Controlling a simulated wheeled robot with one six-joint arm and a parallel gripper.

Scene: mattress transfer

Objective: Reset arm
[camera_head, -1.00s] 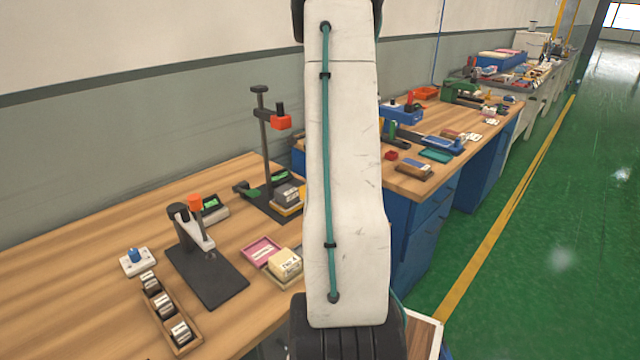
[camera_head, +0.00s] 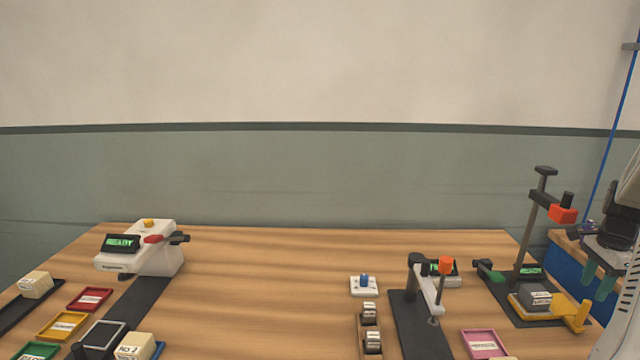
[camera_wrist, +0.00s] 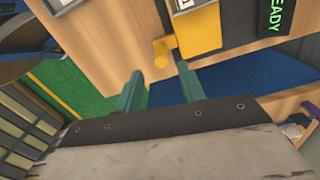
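My gripper (camera_head: 598,281) hangs at the right edge of the head view, its teal fingers pointing down beside the table's right end. My pale arm shows only in part there. In the wrist view, the two teal fingers of my gripper (camera_wrist: 160,74) are apart with nothing held between them. Past the fingertips, a yellow handle (camera_wrist: 161,50) and a yellow plate (camera_wrist: 197,30) show on the wooden tabletop. I cannot tell the exact gap between the fingers and the handle.
A stand with a red-orange head (camera_head: 562,214) rises left of my gripper, with a grey block (camera_head: 535,297) at its base. A smaller press (camera_head: 428,290) and a white machine reading READY (camera_head: 150,248) stand further left. The middle of the wooden table (camera_head: 265,285) is clear.

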